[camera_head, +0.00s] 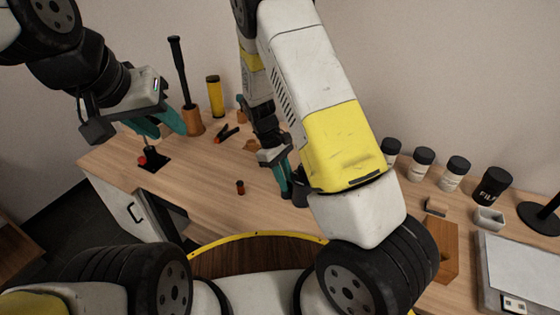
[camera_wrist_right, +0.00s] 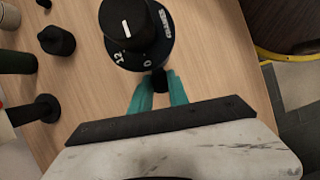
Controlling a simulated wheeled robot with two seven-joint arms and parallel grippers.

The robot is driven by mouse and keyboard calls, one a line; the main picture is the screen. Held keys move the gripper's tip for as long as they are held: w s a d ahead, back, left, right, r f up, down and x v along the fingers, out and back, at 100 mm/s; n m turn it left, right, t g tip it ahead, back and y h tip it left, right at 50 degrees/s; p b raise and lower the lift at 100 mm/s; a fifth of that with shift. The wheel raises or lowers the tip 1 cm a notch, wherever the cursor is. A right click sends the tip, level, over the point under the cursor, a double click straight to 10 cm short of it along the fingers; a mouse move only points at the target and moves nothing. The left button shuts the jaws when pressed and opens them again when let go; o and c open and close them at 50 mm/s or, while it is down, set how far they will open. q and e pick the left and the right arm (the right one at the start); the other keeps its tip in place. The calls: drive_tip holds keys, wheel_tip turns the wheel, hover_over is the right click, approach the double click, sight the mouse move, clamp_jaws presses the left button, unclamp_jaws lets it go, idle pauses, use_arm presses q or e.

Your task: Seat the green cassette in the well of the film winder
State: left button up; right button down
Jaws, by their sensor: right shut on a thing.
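My right gripper (camera_head: 286,194) is low over the middle of the table. In the right wrist view its teal fingers (camera_wrist_right: 160,92) are shut on a small dark thing (camera_wrist_right: 160,80), mostly hidden between the tips; I cannot tell its colour. A black round device with a pointer knob and white numbers (camera_wrist_right: 136,32) stands just beyond the tips; it may be the film winder, but I cannot tell. No green cassette shows clearly. My left gripper (camera_head: 168,132) is open and empty, above a black square piece with a red part (camera_head: 154,161).
A small orange-brown canister (camera_head: 240,187) stands on clear table left of my right gripper.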

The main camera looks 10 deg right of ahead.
drive_tip(key=c, duration=1.3)
unclamp_jaws()
drive_tip(key=shift+f, duration=0.2)
drive_tip(key=shift+o, duration=0.2)
drive_tip(key=shift+r, duration=0.1)
drive_tip(key=v, duration=1.2)
drive_tip(key=s+d+r+m+t+y, duration=0.2)
drive_tip(key=s+r, duration=0.1)
drive_tip(key=r, duration=0.4)
drive_tip(key=s+d+r+m+t+y, duration=0.1)
drive_tip(key=s+d+r+m+y, duration=0.1)
drive_tip(key=s+r, duration=0.35)
drive_tip(key=s+d+r+m+t+y, duration=0.1)
drive_tip(key=s+d+r+m+t, duration=0.2)
drive_tip(key=s+r+t, duration=0.3)
drive_tip(key=shift+s+d+r+m, duration=0.25)
drive_tip(key=shift+s+r+m, duration=0.95)
drive_tip(key=shift+s, duration=1.25)
drive_tip(key=shift+r+n, duration=0.25)
drive_tip(key=shift+n, duration=0.05)
